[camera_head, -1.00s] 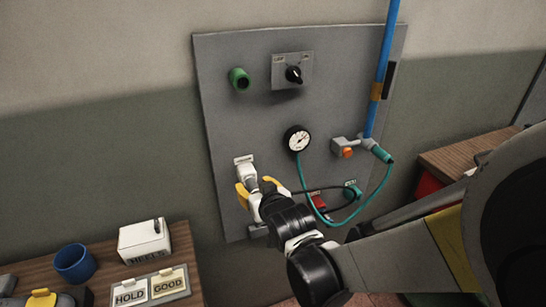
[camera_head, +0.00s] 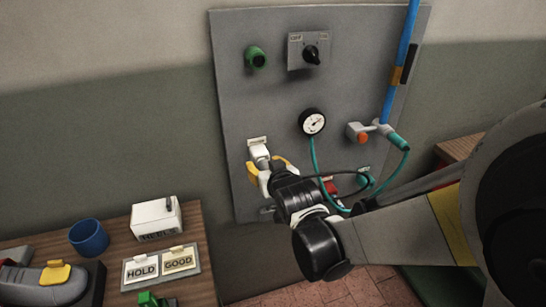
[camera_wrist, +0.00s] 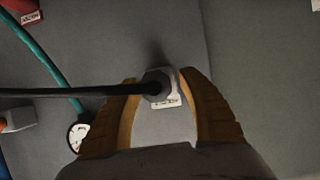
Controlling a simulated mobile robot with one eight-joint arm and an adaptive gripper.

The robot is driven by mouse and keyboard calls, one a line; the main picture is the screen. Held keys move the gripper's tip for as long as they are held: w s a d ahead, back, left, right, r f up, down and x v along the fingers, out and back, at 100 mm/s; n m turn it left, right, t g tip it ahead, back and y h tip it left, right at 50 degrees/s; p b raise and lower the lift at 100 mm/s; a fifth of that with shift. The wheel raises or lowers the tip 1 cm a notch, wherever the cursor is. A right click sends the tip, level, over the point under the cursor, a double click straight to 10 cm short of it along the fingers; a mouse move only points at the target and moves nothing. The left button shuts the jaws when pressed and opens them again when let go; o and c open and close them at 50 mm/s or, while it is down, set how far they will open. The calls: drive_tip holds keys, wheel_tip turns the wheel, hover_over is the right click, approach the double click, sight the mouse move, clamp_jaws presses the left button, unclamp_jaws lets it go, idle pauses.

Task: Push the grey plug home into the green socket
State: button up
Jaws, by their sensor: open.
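The grey plug (camera_wrist: 153,79) shows in the wrist view as a dark grey many-sided body with a black cable leaving it to the left. It sits in front of a small white-labelled fitting on the panel. My gripper (camera_wrist: 160,78) is open, with one yellow finger on each side of the plug; I cannot tell whether they touch it. A green round fitting (camera_head: 256,57) with a dark opening is at upper left; a green part (camera_head: 364,179) is at lower right. I cannot tell which is the socket.
The grey panel (camera_head: 278,105) carries a gauge (camera_head: 312,122), a black knob (camera_head: 311,55) and a valve with an orange button (camera_head: 362,138). A teal hose (camera_head: 315,165) hangs close to my gripper's right. A bench (camera_head: 194,225) with a blue cup (camera_head: 89,238) stands lower left.

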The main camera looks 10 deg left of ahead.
idle(0.8)
clamp_jaws()
drive_tip(key=shift+s+d, duration=0.1)
drive_tip(key=shift+s, duration=0.05)
drive_tip(key=shift+s+d, duration=0.5)
drive_tip(key=shift+s, duration=0.3)
drive_tip(key=shift+s+d, duration=0.5)
drive_tip(key=shift+s, duration=0.3)
drive_tip(key=shift+s+d, duration=0.5)
drive_tip(key=shift+s, duration=0.3)
wheel_tip(320, 180, up, 28)
drive_tip(key=s+d+p, duration=0.1)
drive_tip(key=p, duration=2.2)
drive_tip(key=shift+s, duration=0.4)
